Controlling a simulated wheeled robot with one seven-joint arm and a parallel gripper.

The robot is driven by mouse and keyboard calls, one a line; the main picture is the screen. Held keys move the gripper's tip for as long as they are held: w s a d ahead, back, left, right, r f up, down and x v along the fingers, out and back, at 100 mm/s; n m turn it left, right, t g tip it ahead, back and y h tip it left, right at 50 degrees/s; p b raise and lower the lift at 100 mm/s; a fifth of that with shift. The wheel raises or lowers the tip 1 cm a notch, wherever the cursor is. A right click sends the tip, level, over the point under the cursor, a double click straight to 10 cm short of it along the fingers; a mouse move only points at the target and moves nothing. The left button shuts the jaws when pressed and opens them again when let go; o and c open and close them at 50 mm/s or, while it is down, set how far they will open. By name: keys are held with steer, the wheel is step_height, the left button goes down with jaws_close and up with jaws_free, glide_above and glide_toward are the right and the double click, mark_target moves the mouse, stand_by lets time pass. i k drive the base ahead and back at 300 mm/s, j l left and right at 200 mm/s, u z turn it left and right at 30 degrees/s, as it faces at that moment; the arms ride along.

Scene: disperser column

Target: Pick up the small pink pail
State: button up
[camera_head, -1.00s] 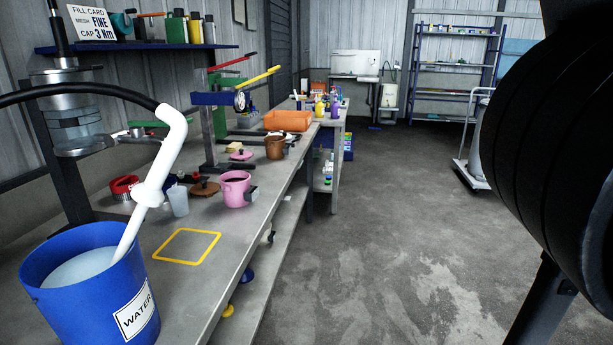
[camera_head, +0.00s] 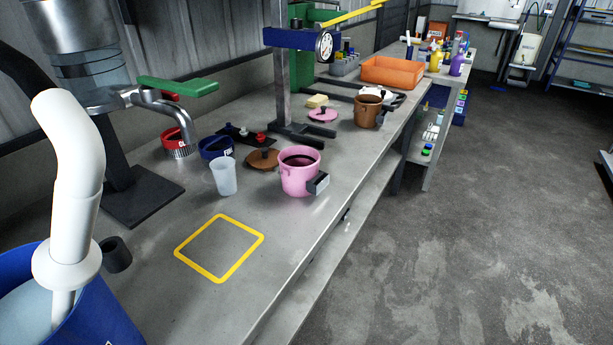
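The small pink pail (camera_head: 298,179) stands upright on the grey workbench (camera_head: 215,314). Its top is open and shows dark contents. A dark block-like handle with a pale face (camera_head: 318,183) sits on its right front side. A pink lid (camera_head: 323,115) with a dark knob lies behind it on the bench. No part of my gripper shows in this view, so its state and its distance from the pail are hidden.
A translucent cup (camera_head: 226,177) and a brown lid (camera_head: 263,159) stand close left of the pail. A brown pot (camera_head: 367,112) and an orange tray (camera_head: 392,73) are farther back. A yellow square outline (camera_head: 181,251) marks bare bench in front. Open floor (camera_head: 480,220) lies right.

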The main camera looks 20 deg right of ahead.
mark_target(304, 174)
steer(key=i+l+u, duration=0.25)
steer(key=l, duration=0.35)
steer(key=l+u, duration=0.25)
steer(key=l, duration=0.3)
steer(key=l+u, duration=0.2)
steer(key=l, duration=0.4)
steer(key=i, duration=0.05)
